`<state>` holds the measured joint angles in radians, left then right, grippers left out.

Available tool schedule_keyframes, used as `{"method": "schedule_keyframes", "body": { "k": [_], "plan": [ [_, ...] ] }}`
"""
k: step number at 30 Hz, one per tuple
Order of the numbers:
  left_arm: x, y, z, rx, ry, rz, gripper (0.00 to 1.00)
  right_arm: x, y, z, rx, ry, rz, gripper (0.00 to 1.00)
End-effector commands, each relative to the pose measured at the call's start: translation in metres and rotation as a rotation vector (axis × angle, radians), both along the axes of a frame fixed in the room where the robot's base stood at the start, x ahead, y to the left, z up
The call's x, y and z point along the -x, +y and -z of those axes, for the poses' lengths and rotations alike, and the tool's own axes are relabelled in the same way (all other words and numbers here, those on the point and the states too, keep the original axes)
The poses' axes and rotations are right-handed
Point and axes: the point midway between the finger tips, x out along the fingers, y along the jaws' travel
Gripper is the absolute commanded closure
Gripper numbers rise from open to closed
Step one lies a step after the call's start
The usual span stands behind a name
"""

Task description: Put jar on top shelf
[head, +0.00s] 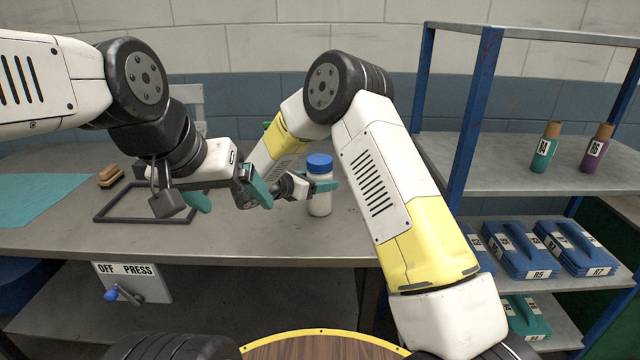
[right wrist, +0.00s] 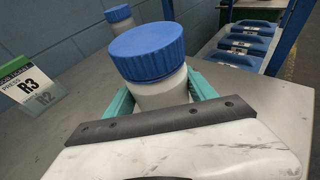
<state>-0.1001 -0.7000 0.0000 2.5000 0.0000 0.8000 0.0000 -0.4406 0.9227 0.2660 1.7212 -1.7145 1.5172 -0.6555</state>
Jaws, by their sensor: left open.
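A white jar with a blue lid (head: 319,200) stands upright on the grey table in the head view. In the right wrist view the jar (right wrist: 158,90) is between the teal fingers of my right gripper (head: 318,186). Whether both fingers press on it is not clear. My left gripper (head: 230,195) is open and empty, left of the jar and above the table. The upper shelf board (head: 470,165) of the blue rack is at the right and holds a teal bottle (head: 545,148) and a purple bottle (head: 595,150), both with brown caps.
Blue cases (head: 520,250) fill the lower shelf. A dark frame (head: 110,215) and a brush (head: 111,175) lie on the table. The upper shelf's left part is clear.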

Motion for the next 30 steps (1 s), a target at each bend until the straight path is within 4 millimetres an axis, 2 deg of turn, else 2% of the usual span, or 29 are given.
{"method": "schedule_keyframes", "body": {
  "k": [1,6,7,17,30],
  "plan": [
    [0.000,0.000,0.000,0.000,0.000,0.000,0.11,0.000,0.000,0.000,0.000,0.000,0.000,0.49],
    [0.000,0.000,0.000,0.000,0.000,0.000,0.11,0.000,0.000,-0.001,0.000,-0.001,0.000,0.82],
    [0.000,0.000,0.000,0.000,0.000,0.000,0.11,0.000,0.000,-0.001,0.000,-0.001,0.000,0.85],
    [0.000,0.000,0.000,0.000,0.000,0.000,0.11,0.000,0.000,-0.004,0.000,-0.001,0.000,0.85],
    [0.000,0.000,0.000,0.000,0.000,0.000,0.11,0.004,-0.006,-0.034,0.001,-0.002,0.010,0.85]
  ]
}}
